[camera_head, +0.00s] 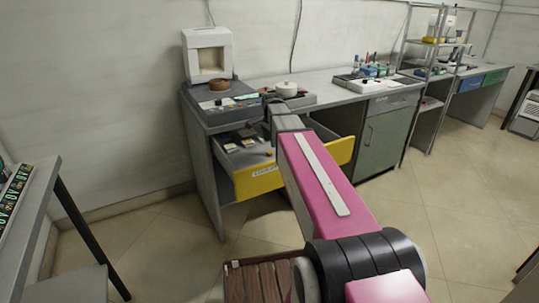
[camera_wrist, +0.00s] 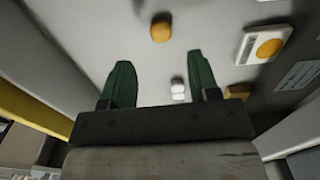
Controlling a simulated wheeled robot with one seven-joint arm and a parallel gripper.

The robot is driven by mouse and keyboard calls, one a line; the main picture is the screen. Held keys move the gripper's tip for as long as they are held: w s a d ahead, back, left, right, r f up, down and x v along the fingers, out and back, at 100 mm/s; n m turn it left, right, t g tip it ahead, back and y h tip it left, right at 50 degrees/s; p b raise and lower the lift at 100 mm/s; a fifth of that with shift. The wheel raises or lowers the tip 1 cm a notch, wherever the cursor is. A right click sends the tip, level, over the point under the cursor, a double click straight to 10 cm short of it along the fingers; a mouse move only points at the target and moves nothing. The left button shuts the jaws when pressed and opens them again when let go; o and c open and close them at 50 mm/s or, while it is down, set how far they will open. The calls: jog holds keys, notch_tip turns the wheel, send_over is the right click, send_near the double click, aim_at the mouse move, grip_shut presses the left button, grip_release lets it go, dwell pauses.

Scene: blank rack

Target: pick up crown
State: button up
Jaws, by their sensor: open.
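My gripper (camera_wrist: 160,80) is open, its two green fingers apart with nothing held between them. In the wrist view a small gold, rounded piece (camera_wrist: 161,31) lies on a pale surface beyond the fingertips. A small white, two-lobed piece (camera_wrist: 178,90) lies between the fingers, nearer the right one. Either could be the crown; I cannot tell which. In the head view my arm reaches over an open drawer with a yellow front (camera_head: 262,181), and the gripper's fingers are hard to make out there.
The drawer also holds a pale square with an orange disc (camera_wrist: 268,47) and a labelled card (camera_wrist: 298,75). The bench above carries a white box-shaped furnace (camera_head: 207,52), a brown round item (camera_head: 219,85) and a white lidded pot (camera_head: 286,89). A grey cabinet (camera_head: 387,138) stands right of the drawer.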

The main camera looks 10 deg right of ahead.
aim_at(270, 152)
jog(key=shift+a+f, duration=0.2)
jog(key=shift+f, duration=1.2)
jog(key=shift+a+f, duration=0.15)
jog(key=shift+f, duration=1.25)
jog(key=shift+c, duration=0.3)
jog(key=c, duration=0.9)
